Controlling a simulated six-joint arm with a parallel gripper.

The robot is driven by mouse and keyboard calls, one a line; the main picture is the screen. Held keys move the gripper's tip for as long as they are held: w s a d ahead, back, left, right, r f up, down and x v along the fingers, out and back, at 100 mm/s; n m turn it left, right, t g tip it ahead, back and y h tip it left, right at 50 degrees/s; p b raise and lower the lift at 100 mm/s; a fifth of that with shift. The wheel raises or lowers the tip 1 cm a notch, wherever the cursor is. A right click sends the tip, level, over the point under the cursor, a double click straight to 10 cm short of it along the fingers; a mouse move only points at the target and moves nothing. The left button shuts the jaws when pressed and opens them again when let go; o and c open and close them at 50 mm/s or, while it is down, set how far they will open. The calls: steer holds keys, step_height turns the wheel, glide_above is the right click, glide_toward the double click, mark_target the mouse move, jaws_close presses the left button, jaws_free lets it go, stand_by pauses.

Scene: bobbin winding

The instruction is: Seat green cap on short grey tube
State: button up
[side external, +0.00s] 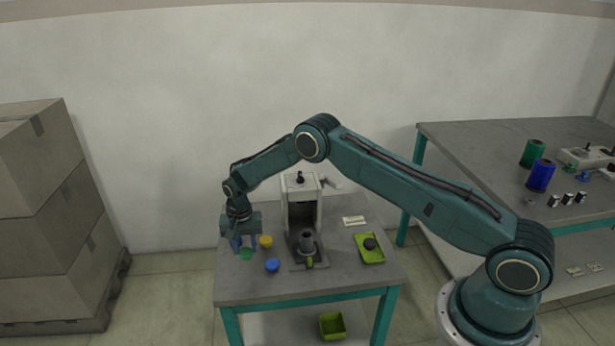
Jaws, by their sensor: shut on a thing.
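The green cap (246,254) is at the left of the grey table, at the tips of my gripper (245,246). My gripper points down and is shut on the green cap; the fingers partly hide the grip, and I cannot tell whether the cap touches the table. The short grey tube (307,240) stands upright in the white and grey machine (301,185), to the right of my gripper and apart from it. No cap shows on its top.
A yellow cap (265,241) and a blue cap (272,265) lie close to my gripper's right. A lime tray (380,256) with a dark round piece (370,244) and a white card (354,221) are at the right. Stacked boxes (40,200) stand left of the table.

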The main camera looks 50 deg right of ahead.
steer(key=shift+r, duration=0.7)
steer(key=shift+s+d+r, duration=0.15)
steer(key=shift+d+r, duration=0.15)
steer(key=shift+d, duration=0.15)
steer(key=s+d+r, duration=0.9)
steer(key=s+d, duration=0.2)
steer(key=d, duration=0.2)
steer(key=shift+d, duration=0.3)
steer(key=shift+f, duration=0.15)
steer(key=shift+f, duration=2.25)
